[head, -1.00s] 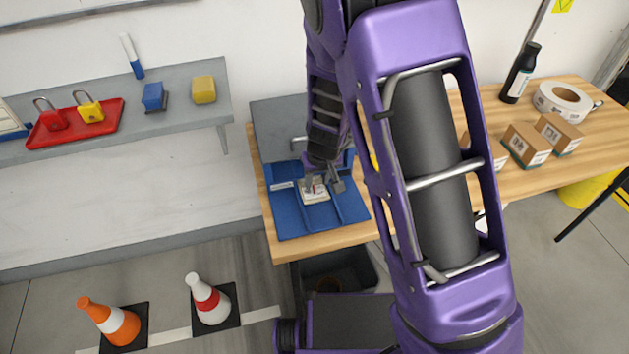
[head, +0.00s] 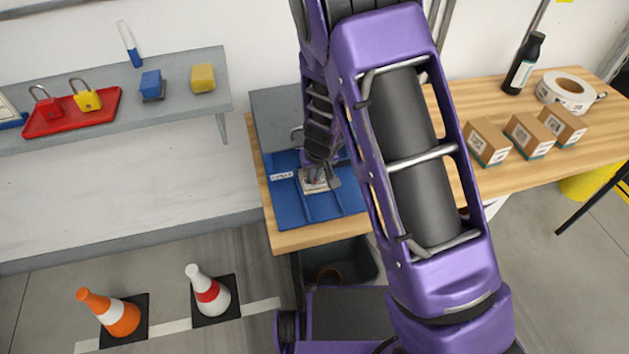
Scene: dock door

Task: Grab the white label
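A blue tray (head: 290,215) with raised dividers lies at the left end of the wooden table. A small pale, printed flat piece (head: 308,187) lies in its middle section, partly hidden by my gripper. A narrow white strip with dark marks (head: 281,176) is at the tray's upper left. I cannot tell for certain which of these is the white label. My gripper (head: 324,180) points down at the pale piece, over or touching it. The fingers are small and partly covered, so their opening and any grip are unclear.
Several small boxes (head: 528,136), a tape roll (head: 566,92) and a dark bottle (head: 523,64) stand on the table's right. A grey shelf (head: 190,117) holds a red tray (head: 71,113) with padlocks. Two cones (head: 107,312) stand on the floor. A dark bin (head: 350,265) is below the table.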

